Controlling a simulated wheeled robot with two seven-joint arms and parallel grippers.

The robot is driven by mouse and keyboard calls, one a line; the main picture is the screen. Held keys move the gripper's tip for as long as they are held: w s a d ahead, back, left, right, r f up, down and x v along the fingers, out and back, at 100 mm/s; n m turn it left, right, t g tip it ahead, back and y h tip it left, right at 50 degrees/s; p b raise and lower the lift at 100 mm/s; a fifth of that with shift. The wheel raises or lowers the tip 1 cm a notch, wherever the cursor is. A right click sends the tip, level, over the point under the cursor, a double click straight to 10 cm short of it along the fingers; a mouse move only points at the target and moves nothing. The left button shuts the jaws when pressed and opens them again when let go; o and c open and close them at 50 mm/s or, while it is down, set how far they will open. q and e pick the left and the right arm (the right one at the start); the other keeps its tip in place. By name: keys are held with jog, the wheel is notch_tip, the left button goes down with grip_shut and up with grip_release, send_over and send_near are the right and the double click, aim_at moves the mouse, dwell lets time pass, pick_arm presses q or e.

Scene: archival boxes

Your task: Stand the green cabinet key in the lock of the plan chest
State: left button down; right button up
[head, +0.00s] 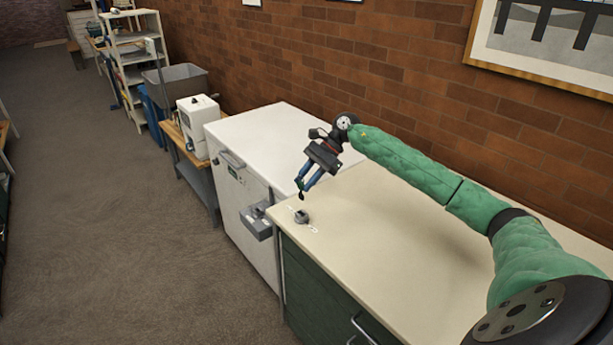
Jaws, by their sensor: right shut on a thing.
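My right gripper (303,186) points down above the front left corner of the plan chest's cream top (400,255). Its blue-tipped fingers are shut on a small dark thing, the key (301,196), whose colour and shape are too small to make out. The lock (302,216) is a small round grey piece on the chest top, with small pale marks beside it. The key shows just above the lock in the picture; there seems to be a gap between them. My left gripper is out of view.
A white cabinet (285,135) stands against the chest's left side, with a grey box (257,222) on its front. Beyond are a white machine (198,125) on a wooden stand, a grey bin (177,80) and shelves. A brick wall runs behind; the chest top is otherwise clear.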

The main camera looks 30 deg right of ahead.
jog(key=shift+f, duration=1.35)
notch_tip(320, 180, down, 2)
jog(key=shift+f+p, duration=0.35)
jog(key=shift+f, duration=0.1)
jog(key=shift+f+b, duration=0.2)
jog(key=shift+b, duration=0.15)
jog(key=shift+f, duration=0.1)
jog(key=shift+f+b, duration=0.25)
jog(key=shift+b, duration=0.2)
jog(key=shift+f, duration=0.15)
jog(key=shift+f+b, duration=0.1)
jog(key=shift+b, duration=0.2)
jog(key=shift+f, duration=0.1)
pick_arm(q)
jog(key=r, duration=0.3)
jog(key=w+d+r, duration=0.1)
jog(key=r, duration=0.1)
